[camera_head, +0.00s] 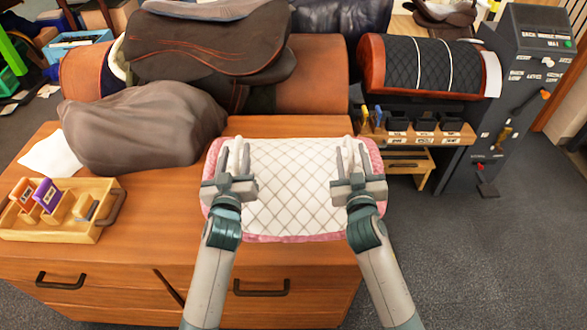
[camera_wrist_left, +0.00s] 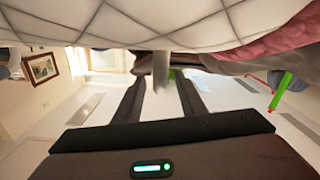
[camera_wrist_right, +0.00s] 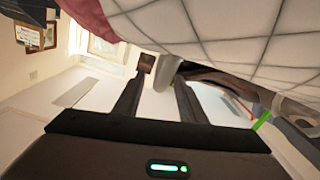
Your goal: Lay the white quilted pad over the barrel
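The white quilted pad (camera_head: 290,190) with pink edging is spread at the front of the wooden cabinet. Its quilted underside also fills the top of the left wrist view (camera_wrist_left: 220,22) and the right wrist view (camera_wrist_right: 220,35). My left gripper (camera_head: 236,156) is at the pad's left side and my right gripper (camera_head: 350,154) at its right side. Each has its fingers apart, with a pale rounded piece between the tips; I see no clear grip on the pad. A brown leather barrel (camera_head: 318,75) lies behind, with a dark saddle (camera_head: 205,45) over its left part.
A grey-brown covered heap (camera_head: 145,125) and a wooden tray (camera_head: 50,228) with coloured tools stand on the left of the cabinet top (camera_head: 150,215). A second barrel with black quilting (camera_head: 420,65) stands at the right, beside a dark machine (camera_head: 525,80).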

